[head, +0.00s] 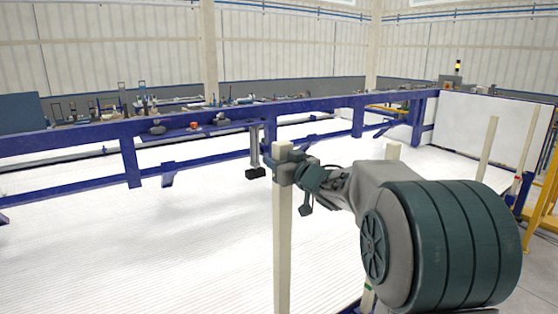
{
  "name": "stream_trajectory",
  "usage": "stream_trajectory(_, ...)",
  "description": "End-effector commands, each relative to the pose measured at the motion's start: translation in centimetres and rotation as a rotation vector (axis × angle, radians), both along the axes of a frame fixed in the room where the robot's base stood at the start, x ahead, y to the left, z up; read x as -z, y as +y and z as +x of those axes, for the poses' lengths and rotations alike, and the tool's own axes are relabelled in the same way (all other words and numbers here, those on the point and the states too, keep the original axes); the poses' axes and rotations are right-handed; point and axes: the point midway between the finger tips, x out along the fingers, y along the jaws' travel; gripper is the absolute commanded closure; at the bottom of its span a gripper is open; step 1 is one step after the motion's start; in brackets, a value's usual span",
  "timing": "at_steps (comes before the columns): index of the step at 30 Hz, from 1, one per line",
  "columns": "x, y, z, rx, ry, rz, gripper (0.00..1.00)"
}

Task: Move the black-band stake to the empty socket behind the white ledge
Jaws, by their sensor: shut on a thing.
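A pale, square, upright stake (282,240) stands near the middle of the head view, and its lower end runs out of the picture. My gripper (287,170) is shut on this stake just below its top. No black band shows on the part in view, so I cannot tell if it is the black-band stake. Other pale stakes stand to the right: a short top (394,151) behind my arm, a taller one (487,150), and one with a red band (525,165). A green-banded piece (368,298) shows below my arm. No empty socket can be made out.
A blue frame rail (180,118) with posts crosses behind a wide white ribbed surface (150,240). A cylinder with a black foot (255,172) hangs just left of my gripper. A white panel (480,120) and yellow frame (546,200) stand at right.

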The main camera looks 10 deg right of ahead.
Motion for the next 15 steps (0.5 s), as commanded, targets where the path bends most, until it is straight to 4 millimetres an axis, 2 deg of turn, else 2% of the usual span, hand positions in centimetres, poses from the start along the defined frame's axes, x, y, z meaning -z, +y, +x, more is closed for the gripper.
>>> stream_trajectory(15,0.16,-0.03,-0.01,-0.001,-0.004,0.0,1.0)
